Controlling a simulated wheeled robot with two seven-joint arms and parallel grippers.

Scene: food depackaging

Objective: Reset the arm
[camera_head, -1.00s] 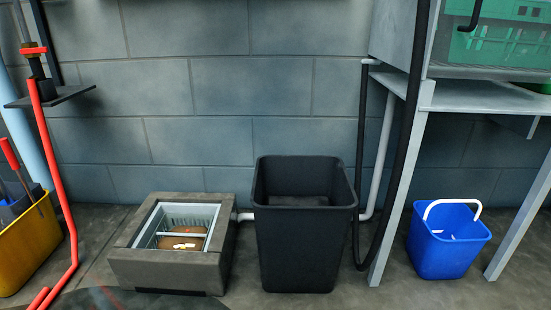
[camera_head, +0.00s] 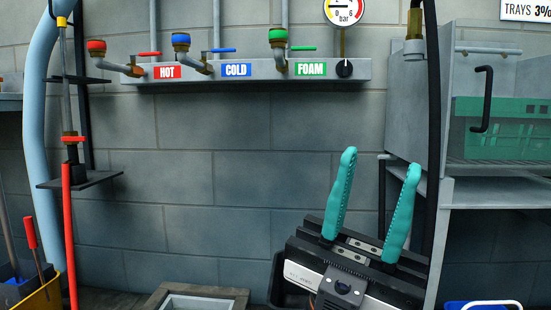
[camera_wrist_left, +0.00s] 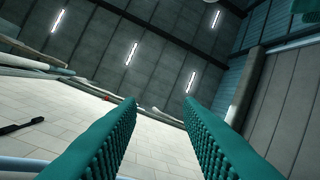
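My left gripper (camera_head: 377,200) shows in the head view at lower right of centre, with two teal fingers pointing up and its black body below. The fingers stand apart with nothing between them. In the left wrist view the two teal ribbed fingers (camera_wrist_left: 160,112) are also spread and empty, with the ceiling and a tiled wall beyond. My right gripper is in neither view.
A wall panel with hot, cold and foam taps (camera_head: 240,71) runs along the top. A floor drain box (camera_head: 193,299) and a blue bucket (camera_head: 484,305) show at the bottom edge. A dark bin (camera_head: 275,285) is partly hidden behind the gripper. A steel bench (camera_head: 495,192) stands at right.

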